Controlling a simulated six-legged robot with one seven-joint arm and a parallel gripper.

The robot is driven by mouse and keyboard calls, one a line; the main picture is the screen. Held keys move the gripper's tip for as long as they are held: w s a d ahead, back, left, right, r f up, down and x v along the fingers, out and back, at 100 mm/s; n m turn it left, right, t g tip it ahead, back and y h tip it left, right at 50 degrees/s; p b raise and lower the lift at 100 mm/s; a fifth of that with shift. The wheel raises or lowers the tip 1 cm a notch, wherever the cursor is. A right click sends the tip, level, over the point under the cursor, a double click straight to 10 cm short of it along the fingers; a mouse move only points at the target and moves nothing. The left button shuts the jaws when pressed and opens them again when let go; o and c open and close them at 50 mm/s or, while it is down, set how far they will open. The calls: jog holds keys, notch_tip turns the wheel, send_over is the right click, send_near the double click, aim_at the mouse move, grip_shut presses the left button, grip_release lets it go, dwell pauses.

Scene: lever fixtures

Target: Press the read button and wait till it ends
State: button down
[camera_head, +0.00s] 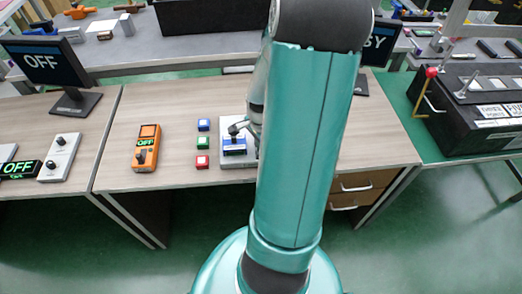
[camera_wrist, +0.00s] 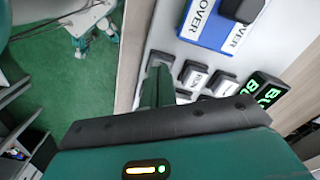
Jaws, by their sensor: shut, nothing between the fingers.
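A pale panel (camera_wrist: 196,50) with a blue part marked COVER (camera_wrist: 213,22) fills the upper right of the wrist view. Small dark keys with white labels (camera_wrist: 194,76) sit on it; their lettering is too blurred to read. A green-lit display (camera_wrist: 264,88) beside them shows letters starting with "BU". My gripper (camera_wrist: 158,66) is shut and empty, its tip at a dark key at the panel's edge; contact is unclear. The head view shows the panel (camera_head: 226,162) on the wooden desk, partly hidden by my arm.
A monitor (camera_head: 47,65) reads OFF; another (camera_head: 380,44), partly hidden, ends in "BY". A black case (camera_head: 462,110) stands at right.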

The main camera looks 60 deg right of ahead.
notch_tip(320, 180, up, 8)
dwell(1.0)
dwell(0.5)
jog(key=w+a+r+n+t+h, duration=0.1)
jog(key=w+a+r+n, duration=0.2)
jog(key=a+r+n, duration=0.3)
jog(key=w+a+r+n+t+h, duration=0.1)
jog(key=w+a+r+n, duration=0.3)
jog(key=a, duration=0.3)
jog(key=s+a+r+n+t+y, duration=0.1)
jog(key=s+a+r+n, duration=0.1)
jog(key=a+r+n, duration=0.2)
jog(key=s+a+r+n+t+y, duration=0.1)
jog(key=a+r+n, duration=0.4)
jog(key=a, duration=0.8)
jog(key=s+n+t, duration=0.1)
jog(key=s+n, duration=0.1)
jog(key=shift+a+r+n+t, duration=0.2)
jog(key=shift+n+t, duration=0.1)
jog(key=shift+n, duration=0.1)
